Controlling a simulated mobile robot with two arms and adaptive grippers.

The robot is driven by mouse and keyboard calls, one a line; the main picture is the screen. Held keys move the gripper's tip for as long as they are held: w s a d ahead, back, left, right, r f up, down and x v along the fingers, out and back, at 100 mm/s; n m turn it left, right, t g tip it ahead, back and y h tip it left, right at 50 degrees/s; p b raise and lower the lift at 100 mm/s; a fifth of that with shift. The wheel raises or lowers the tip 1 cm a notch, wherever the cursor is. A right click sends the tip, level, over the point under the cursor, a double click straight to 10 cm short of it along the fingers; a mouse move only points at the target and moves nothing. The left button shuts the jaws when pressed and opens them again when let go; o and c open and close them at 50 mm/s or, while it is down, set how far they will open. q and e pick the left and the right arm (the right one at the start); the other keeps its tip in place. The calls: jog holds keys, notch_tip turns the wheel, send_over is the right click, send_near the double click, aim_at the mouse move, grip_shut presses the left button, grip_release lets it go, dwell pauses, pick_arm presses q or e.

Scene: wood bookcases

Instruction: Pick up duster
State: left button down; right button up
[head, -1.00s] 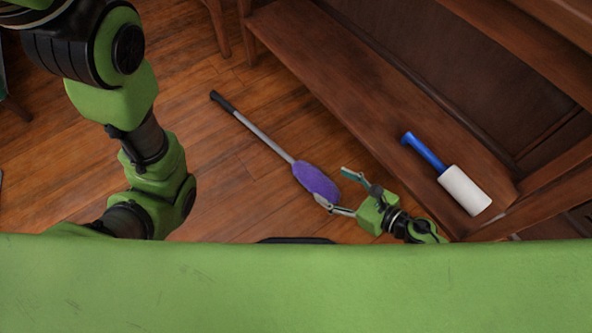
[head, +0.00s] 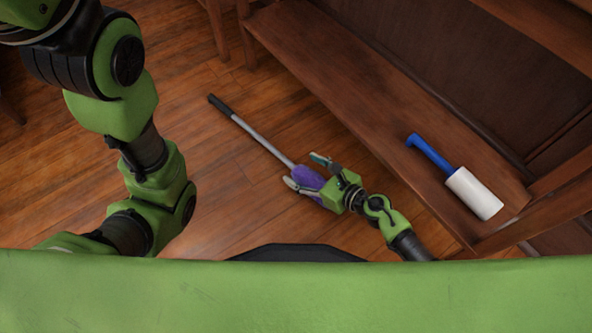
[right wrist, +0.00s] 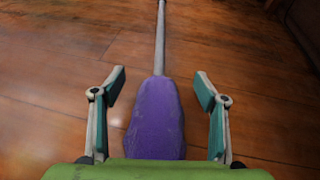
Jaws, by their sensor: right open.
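The duster lies on the wood floor, with a purple head (head: 308,180), a grey shaft (head: 262,140) and a black grip at the upper left end. My right gripper (head: 304,171) is open over the purple head, its fingers on either side of it. In the right wrist view the purple head (right wrist: 157,118) lies between the two spread fingertips (right wrist: 160,88), with a gap on each side. The gripper's body hides the near end of the head. My left arm shows at the left of the head view, but its gripper is out of view.
A wooden bookcase's low shelf (head: 350,100) runs diagonally to the right of the duster. A lint roller with a blue handle and white roll (head: 474,193) lies on it. The floor left of the duster (head: 215,180) is clear.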

jog(key=shift+w+a+f, duration=0.3)
jog(key=shift+w+a, duration=0.05)
jog(key=shift+a, duration=0.1)
jog(key=c, duration=1.3)
jog(key=shift+o, duration=0.2)
jog(key=shift+r, duration=0.15)
